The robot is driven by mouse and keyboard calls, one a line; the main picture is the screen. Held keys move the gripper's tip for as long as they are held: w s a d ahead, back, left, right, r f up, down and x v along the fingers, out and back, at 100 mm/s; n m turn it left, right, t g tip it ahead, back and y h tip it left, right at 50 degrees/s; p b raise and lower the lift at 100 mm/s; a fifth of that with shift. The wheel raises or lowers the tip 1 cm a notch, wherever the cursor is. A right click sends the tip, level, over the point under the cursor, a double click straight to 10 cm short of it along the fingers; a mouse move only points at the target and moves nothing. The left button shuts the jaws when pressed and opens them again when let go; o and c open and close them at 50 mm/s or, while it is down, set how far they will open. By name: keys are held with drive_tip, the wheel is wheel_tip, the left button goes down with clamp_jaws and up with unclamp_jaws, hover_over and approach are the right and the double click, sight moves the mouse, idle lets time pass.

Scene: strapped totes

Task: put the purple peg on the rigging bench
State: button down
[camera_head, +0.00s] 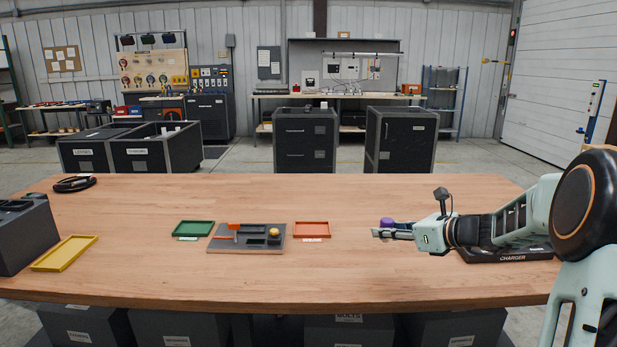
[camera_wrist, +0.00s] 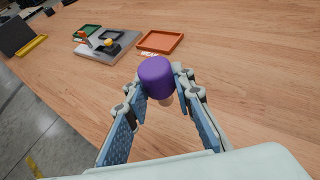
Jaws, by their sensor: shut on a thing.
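The purple peg (camera_wrist: 156,76) is held between the two fingers of my gripper (camera_wrist: 158,92) in the wrist view. A paler lower part shows just below its purple top. In the head view the peg (camera_head: 387,222) shows at the tip of my gripper (camera_head: 381,232), over the right half of the wooden table (camera_head: 330,278). My gripper is shut on it. I cannot tell how far the peg is above the wood. No label in view clearly names the rigging bench.
A grey board (camera_head: 225,246) with orange and yellow pieces lies mid-table. Around it are a green tray (camera_head: 193,230), an orange tray (camera_head: 312,230) and a yellow tray (camera_head: 64,253). A dark bin (camera_head: 24,237) stands far left. A charger (camera_head: 515,256) lies under my arm. The front middle is clear.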

drive_tip(key=shift+n+g+y, duration=0.7)
drive_tip(key=shift+n+y, duration=0.2)
drive_tip(key=s+f, duration=0.2)
drive_tip(key=s+a+f, duration=0.1)
drive_tip(key=s+f, duration=0.1)
drive_tip(key=s, duration=0.1)
drive_tip(key=s+a+f, duration=0.1)
drive_tip(key=s+f, duration=0.2)
drive_tip(key=shift+s+a, duration=0.25)
drive_tip(key=s+a+f+n+g+y, duration=0.1)
drive_tip(key=s+a+f, duration=0.2)
drive_tip(key=s, duration=0.5)
wheel_tip(320, 180, up, 14)
drive_tip(key=p, duration=2)
drive_tip(key=shift+s+a+f, duration=0.2)
drive_tip(key=shift+s+a, duration=0.05)
drive_tip(key=shift+s, duration=0.15)
drive_tip(key=shift+d+f, duration=0.1)
